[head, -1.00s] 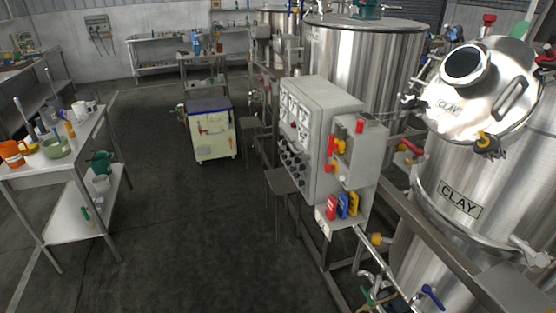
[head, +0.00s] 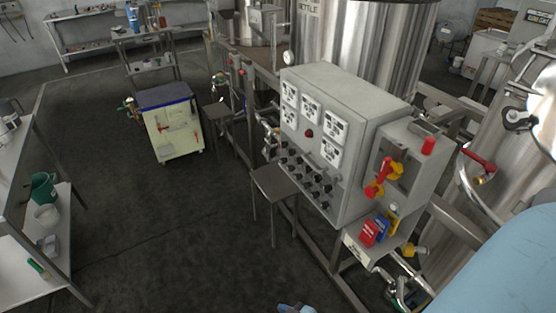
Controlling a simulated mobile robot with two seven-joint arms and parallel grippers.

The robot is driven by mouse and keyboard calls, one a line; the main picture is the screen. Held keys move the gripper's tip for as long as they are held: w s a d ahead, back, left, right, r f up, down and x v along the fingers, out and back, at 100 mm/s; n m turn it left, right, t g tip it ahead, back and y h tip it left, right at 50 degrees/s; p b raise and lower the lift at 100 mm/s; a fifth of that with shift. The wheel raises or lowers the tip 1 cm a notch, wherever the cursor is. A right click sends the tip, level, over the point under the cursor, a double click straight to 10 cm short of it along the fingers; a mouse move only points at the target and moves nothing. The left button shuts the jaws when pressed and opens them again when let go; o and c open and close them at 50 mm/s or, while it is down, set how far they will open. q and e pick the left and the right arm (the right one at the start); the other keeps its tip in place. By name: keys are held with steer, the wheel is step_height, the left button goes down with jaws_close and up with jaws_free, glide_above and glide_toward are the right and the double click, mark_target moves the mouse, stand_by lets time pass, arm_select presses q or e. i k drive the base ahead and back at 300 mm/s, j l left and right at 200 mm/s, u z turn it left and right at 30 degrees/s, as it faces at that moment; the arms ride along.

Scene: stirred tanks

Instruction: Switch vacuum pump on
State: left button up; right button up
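A grey control cabinet (head: 345,140) stands in the middle right. Its front carries several white dial gauges (head: 335,129), a small red button or lamp (head: 309,133) and rows of black knobs (head: 306,178). I cannot read which control belongs to a vacuum pump, and no pump is clearly identifiable. A pale blue surface, apparently my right arm, fills the lower right corner. Neither gripper's fingertips are visible.
A small stool (head: 274,187) stands close before the cabinet. A cream wheeled unit (head: 172,128) is at the left back. Steel tanks (head: 385,45) stand behind. The floor at centre left is clear.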

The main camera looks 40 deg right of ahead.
mark_target(328, 188)
steer(key=i+z, duration=0.3)
steer(key=i, duration=0.15)
steer(key=i+j+z, duration=0.25)
steer(key=i, duration=0.15)
steer(key=i+j+z, duration=0.5)
steer(key=z, duration=0.3)
steer(key=i+j+z, duration=0.25)
steer(key=z, duration=0.25)
steer(key=i+j+z, duration=0.15)
steer(key=j+z, duration=0.3)
steer(key=i+j+z, duration=0.1)
steer(key=j+z, duration=0.25)
steer(key=z, duration=0.15)
steer(key=j+z, duration=0.5)
steer(key=l, duration=0.1)
